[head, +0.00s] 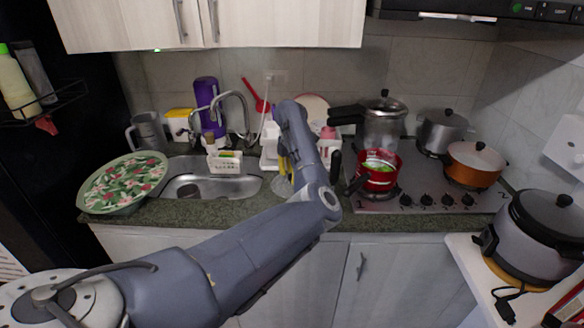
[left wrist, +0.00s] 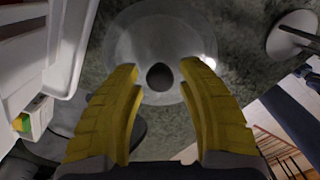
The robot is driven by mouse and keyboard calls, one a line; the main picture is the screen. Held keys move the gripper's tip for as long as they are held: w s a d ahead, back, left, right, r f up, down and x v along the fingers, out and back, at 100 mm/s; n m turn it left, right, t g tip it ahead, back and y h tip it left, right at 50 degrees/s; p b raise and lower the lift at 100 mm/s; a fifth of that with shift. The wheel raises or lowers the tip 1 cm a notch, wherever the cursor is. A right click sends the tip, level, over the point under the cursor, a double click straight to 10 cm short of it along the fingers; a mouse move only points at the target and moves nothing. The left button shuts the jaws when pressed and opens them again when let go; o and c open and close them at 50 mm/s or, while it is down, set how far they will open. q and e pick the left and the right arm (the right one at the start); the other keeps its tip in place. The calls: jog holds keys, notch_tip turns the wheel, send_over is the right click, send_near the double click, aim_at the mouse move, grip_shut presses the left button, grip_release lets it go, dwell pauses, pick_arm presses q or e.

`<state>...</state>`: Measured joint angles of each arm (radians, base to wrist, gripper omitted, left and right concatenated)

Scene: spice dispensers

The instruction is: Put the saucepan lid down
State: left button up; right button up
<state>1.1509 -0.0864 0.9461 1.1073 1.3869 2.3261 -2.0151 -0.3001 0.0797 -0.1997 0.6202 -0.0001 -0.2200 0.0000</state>
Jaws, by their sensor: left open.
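The saucepan lid is a clear glass disc (left wrist: 140,42) with a dark round knob (left wrist: 160,77). In the left wrist view it lies on the speckled green counter. In the head view a part of the lid (head: 281,187) shows on the counter between sink and stove, mostly hidden by my arm. My left gripper (left wrist: 158,70) has its yellow fingers spread apart, one on each side of the knob, with a visible gap to it. The gripper (head: 287,170) also shows in the head view, partly behind my arm. My right gripper is not in view.
A red saucepan (head: 384,184) with green contents stands on the stove (head: 425,201), right of my arm, beside a pressure cooker (head: 385,130) and an orange pot (head: 473,170). A white rack (left wrist: 30,60) stands close left of my fingers. The sink (head: 240,187) is to the left.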

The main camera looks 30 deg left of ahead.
pick_arm(q)
notch_tip(320, 180, up, 12)
dwell(0.6)
jog(key=shift+s, duration=0.1)
